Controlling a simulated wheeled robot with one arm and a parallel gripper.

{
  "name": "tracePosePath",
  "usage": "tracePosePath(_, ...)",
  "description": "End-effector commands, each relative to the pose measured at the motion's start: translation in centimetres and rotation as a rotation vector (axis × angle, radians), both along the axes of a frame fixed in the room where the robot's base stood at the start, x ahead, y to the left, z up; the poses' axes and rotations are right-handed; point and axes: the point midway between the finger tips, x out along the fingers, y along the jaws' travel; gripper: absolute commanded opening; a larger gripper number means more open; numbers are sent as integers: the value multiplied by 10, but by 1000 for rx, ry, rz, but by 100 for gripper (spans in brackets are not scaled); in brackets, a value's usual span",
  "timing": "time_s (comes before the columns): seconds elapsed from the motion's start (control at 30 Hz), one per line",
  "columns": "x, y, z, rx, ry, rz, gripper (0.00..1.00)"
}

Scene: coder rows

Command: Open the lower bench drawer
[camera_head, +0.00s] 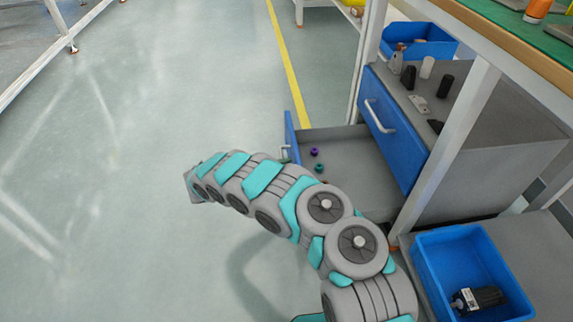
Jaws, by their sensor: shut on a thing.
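The lower bench drawer (345,160) stands pulled well out to the left from under the upper drawer. Its blue front panel (291,130) shows nearly edge-on, with part of a pale handle (286,153) on its outer side. The grey inside shows a small purple piece and a small teal piece. My grey and teal arm crosses in front of the drawer's near side and hides the lower part of its front. My gripper is not visible; the arm's far end is left of the drawer front, and any contact with the handle is hidden.
The upper blue drawer (394,132) is shut. Small black, white and grey parts and a blue bin (420,42) stand on the cabinet top. Another blue bin (470,275) holds a dark motor-like part at lower right. The floor to the left is clear.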

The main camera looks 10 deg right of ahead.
Motion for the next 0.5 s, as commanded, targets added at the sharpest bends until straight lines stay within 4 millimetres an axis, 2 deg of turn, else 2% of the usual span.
tracePosePath(0.2, 1, 0, 0, 1, 0, 3, 0)
tracePosePath(0.23, 1, 0, 0, 1, 0, 3, 21)
tracePosePath(0.3, 1, 0, 0, 1, -1, 3, 29)
tracePosePath(0.5, 1, 0, 0, 0, 0, 2, 30)
